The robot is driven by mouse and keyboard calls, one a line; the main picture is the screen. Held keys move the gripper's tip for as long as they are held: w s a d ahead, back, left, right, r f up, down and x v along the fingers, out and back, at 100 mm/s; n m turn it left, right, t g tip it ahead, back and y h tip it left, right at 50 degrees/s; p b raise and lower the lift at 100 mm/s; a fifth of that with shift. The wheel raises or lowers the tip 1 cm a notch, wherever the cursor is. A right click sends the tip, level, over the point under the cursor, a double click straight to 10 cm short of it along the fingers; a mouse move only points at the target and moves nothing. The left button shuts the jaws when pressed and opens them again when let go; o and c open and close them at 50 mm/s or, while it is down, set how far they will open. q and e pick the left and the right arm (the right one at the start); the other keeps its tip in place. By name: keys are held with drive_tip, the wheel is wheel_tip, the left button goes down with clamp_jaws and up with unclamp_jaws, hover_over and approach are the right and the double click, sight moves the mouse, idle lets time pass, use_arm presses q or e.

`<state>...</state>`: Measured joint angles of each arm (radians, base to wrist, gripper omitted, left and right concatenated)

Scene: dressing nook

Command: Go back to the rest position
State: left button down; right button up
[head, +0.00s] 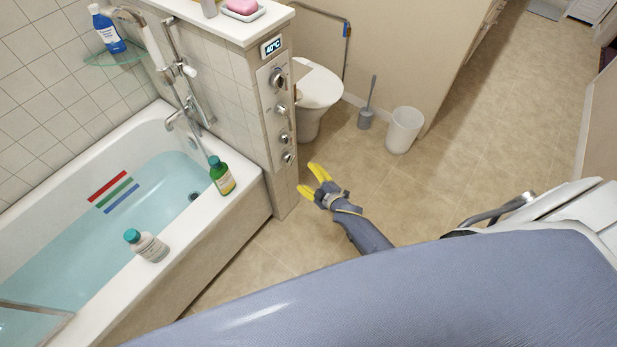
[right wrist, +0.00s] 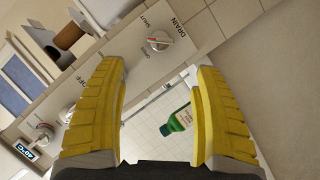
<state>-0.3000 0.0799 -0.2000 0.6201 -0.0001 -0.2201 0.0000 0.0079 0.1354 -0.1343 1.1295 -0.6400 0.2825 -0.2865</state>
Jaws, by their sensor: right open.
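My right gripper (head: 317,180) is open and empty, with two yellow fingers, in front of the control panel's end of the bathtub. In the right wrist view its fingers (right wrist: 158,105) stand wide apart, with the panel and a green bottle (right wrist: 176,120) seen beyond them. Nothing is between the fingertips. My left gripper is not in view.
The bathtub (head: 247,200) holds water. On its rim stand the green bottle (head: 221,176) and a white bottle with a teal cap (head: 147,245). The control panel (head: 278,110) has several knobs. A toilet (head: 315,95), brush (head: 367,115) and bin (head: 404,130) stand behind. Open floor lies right.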

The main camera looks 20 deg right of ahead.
idle(0.3)
drive_tip(key=s+d+f+m+g+h, duration=0.35)
drive_tip(key=s+f+m+g, duration=0.2)
drive_tip(key=s+f, duration=0.95)
drive_tip(key=s+f+m+g, duration=0.1)
drive_tip(key=s+f, duration=0.4)
drive_tip(key=s, duration=0.8)
drive_tip(key=s+f+m+g, duration=0.1)
drive_tip(key=s+f+g, duration=0.3)
drive_tip(key=s, duration=0.9)
drive_tip(key=s+f+m+g, duration=0.1)
drive_tip(key=s+f+g, duration=0.1)
drive_tip(key=s+f, duration=0.6)
drive_tip(key=s, duration=0.5)
drive_tip(key=shift+s+a+g, duration=0.25)
drive_tip(key=shift+g, duration=0.1)
drive_tip(key=shift+m, duration=0.25)
idle(1.7)
